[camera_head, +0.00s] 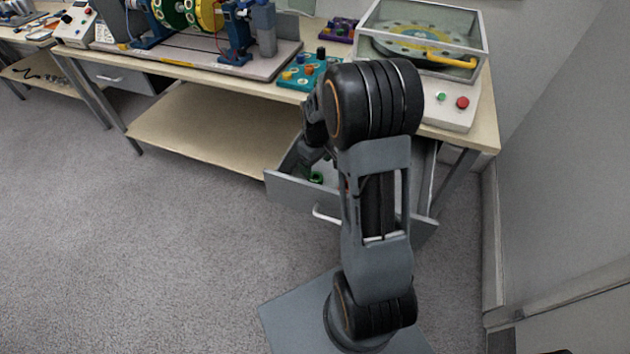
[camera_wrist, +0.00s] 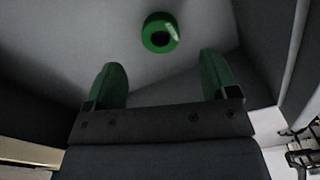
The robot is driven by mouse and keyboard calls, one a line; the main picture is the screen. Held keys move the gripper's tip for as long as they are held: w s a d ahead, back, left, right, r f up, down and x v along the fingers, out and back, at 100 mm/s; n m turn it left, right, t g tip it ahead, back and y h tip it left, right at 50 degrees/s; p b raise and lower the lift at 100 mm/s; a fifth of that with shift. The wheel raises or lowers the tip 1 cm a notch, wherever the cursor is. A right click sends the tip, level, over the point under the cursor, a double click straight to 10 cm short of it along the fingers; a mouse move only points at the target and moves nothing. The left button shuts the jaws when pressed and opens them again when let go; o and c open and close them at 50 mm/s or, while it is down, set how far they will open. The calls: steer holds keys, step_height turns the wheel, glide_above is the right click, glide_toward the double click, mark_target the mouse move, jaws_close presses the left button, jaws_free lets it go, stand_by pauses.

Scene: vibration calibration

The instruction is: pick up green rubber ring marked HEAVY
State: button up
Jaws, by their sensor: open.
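A green ring (camera_wrist: 151,42) with a dark central hole lies on the drawer's pale floor at the top of the wrist view. A small whitish patch shows on its right side, too blurred to read. My gripper (camera_wrist: 161,62) has two green fingers, spread wide apart with nothing between them. The ring is apart from the fingers, just beyond their tips and roughly centred between them. In the head view the green ring (camera_head: 316,178) shows small inside the open drawer (camera_head: 290,192), below my gripper, which my arm partly hides.
The drawer's grey walls stand close around my gripper. The bench (camera_head: 200,128) above carries a teal tray of knobs (camera_head: 309,72), a machine with green and yellow discs and a clear-covered turntable box (camera_head: 420,40). A wall is at the right; carpet at left is free.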

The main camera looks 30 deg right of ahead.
mark_target(316, 177)
steer(key=shift+a+f+b, duration=0.1)
steer(key=shift+f+b, duration=0.45)
steer(key=shift+f, duration=2.6)
steer(key=c, duration=1)
